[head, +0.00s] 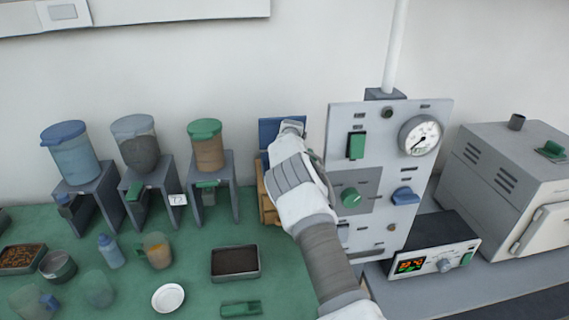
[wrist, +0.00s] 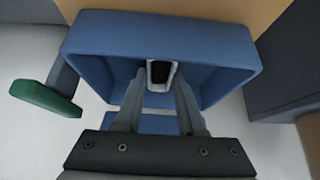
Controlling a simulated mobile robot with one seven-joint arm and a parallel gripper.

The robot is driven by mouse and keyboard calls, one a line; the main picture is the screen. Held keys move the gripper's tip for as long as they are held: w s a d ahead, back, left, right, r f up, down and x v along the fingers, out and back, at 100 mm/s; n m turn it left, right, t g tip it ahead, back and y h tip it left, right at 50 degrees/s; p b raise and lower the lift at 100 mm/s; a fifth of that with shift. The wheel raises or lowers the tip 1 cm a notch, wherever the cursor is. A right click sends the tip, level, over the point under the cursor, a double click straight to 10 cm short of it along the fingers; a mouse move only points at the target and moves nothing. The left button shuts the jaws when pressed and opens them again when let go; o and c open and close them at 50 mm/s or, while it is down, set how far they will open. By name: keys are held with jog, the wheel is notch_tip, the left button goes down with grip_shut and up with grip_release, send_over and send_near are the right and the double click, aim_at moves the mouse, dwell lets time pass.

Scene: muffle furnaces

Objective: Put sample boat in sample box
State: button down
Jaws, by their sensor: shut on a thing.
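In the wrist view, my gripper (wrist: 160,88) reaches into a blue open box (wrist: 110,36), which I take for the sample box. Its two fingers are shut on a small white sample boat with dark contents (wrist: 160,72). The boat is within the box's walls; whether it touches the bottom I cannot tell. In the head view, a blue panel of the box (head: 270,132) shows above a wooden part (head: 267,200). My arm hides the fingers and the boat there.
A grey control panel (head: 378,235) with a gauge stands just right of my arm. Dispensers (head: 205,150) stand to the left. A dark-filled tray (head: 236,276) and a white dish (head: 168,298) lie on the green mat. A furnace (head: 490,210) stands far right.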

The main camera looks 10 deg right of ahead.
jog(key=shift+f, duration=0.1)
jog(key=shift+f, duration=0.15)
jog(key=c, duration=0.5)
grip_release()
jog(key=shift+r, duration=0.2)
jog(key=shift+r, duration=0.2)
jog(key=b+v, duration=0.1)
jog(key=v, duration=1)
jog(key=shift+s+r, duration=0.25)
jog(key=shift+r, duration=0.05)
